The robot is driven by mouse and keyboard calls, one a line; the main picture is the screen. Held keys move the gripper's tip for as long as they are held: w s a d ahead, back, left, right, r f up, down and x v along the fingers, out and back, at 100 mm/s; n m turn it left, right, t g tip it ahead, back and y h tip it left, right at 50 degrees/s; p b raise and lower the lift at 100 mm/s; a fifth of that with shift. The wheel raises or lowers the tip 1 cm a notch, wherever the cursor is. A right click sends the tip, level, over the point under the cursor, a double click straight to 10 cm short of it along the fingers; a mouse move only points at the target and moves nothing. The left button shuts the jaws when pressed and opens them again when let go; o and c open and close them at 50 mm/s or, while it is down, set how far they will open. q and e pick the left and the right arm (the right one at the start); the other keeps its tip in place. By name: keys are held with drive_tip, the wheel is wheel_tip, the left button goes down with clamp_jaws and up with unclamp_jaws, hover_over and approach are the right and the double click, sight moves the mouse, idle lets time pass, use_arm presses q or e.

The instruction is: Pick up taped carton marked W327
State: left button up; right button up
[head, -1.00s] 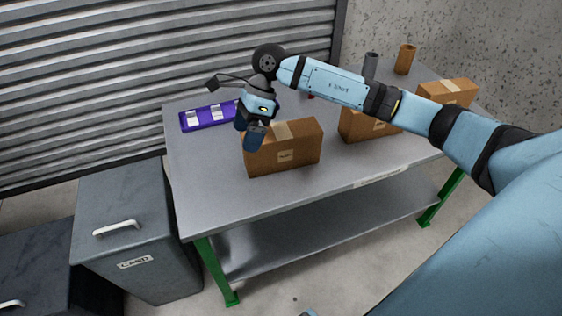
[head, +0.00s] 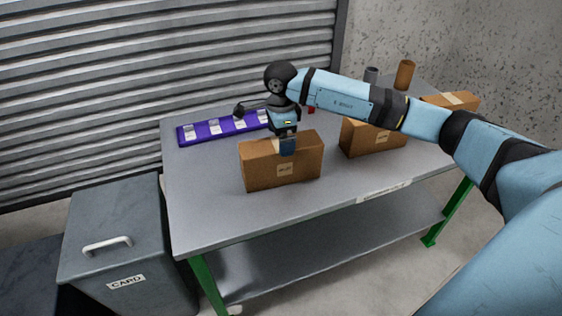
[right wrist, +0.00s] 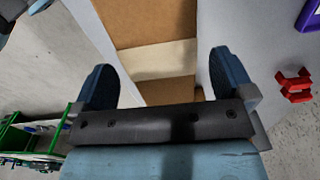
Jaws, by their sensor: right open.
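A brown carton (head: 262,174) with pale tape and a small label on its front stands near the front of the grey table. The label is too small to read for certain. My right gripper (head: 288,146) is at the carton's top edge, overlapping its upper front face in the head view. In the right wrist view its two fingers (right wrist: 163,75) are apart, with the carton top (right wrist: 145,22) and its pale tape strip between and beyond them. I cannot tell whether the fingers touch the carton. My left gripper is not in view.
A second carton (head: 366,139) stands to the right on the table (head: 210,205), a third (head: 462,101) farther right. Brown (head: 404,74) and grey (head: 371,75) cylinders stand behind. A purple strip (head: 205,139) and a red object (right wrist: 295,86) lie nearby. A grey bin (head: 115,240) stands left.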

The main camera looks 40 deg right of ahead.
sight(281, 161)
wheel_tip(281, 161, down, 5)
drive_tip(key=shift+f+b, duration=0.1)
drive_tip(key=shift+b, duration=0.2)
drive_tip(key=c, duration=1.1)
drive_tip(key=shift+c, duration=0.7)
drive_tip(key=shift+r, duration=0.25)
